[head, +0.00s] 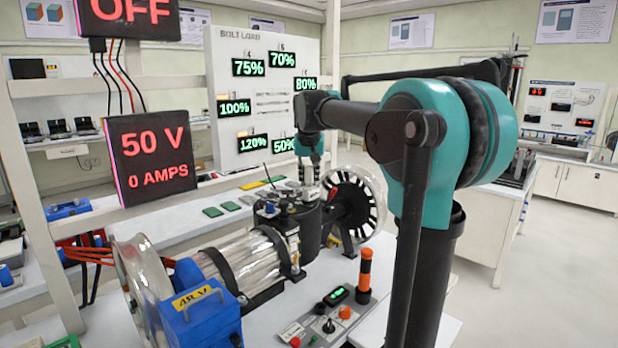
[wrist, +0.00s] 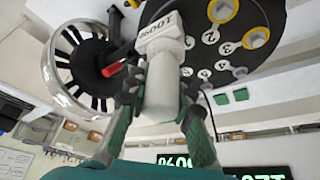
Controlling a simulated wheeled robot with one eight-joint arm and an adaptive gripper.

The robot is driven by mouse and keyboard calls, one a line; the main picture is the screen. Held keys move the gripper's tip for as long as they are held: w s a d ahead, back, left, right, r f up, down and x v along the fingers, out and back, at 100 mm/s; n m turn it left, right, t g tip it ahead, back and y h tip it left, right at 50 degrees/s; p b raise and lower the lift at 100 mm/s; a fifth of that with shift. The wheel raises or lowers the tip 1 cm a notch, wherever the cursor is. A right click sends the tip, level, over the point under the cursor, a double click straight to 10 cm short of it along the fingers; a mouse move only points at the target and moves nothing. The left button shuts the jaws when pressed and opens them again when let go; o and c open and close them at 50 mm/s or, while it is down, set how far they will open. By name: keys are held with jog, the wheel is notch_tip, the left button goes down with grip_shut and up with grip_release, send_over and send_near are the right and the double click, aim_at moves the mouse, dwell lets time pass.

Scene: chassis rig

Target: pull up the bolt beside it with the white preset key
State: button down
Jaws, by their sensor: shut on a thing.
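My gripper (wrist: 160,95) is shut on a white key (wrist: 163,85) whose collar reads 100%, upside down in the wrist view. The key's head end reaches to the black round flange (wrist: 195,14). Whatever lies under that end is hidden, so I cannot tell whether it sits on a bolt. Two hex bolts with yellow rings, one at the top (wrist: 222,10) and one at the right (wrist: 256,38), show on the flange beside white number labels. In the head view my gripper (head: 309,172) points down over the black flanged body (head: 300,215).
The bolt load board (head: 262,120) shows several green percentages, including 100% and 120%. A spoked wheel (head: 355,205) stands right of the flange. A clear cylinder (head: 240,265) and blue box (head: 200,318) lie in front. An orange-and-black post (head: 365,275) rises near the control buttons.

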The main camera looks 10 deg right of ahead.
jog(key=shift+s+f, duration=0.1)
jog(key=shift+f, duration=0.45)
dwell(0.9)
jog(key=shift+r, duration=3.55)
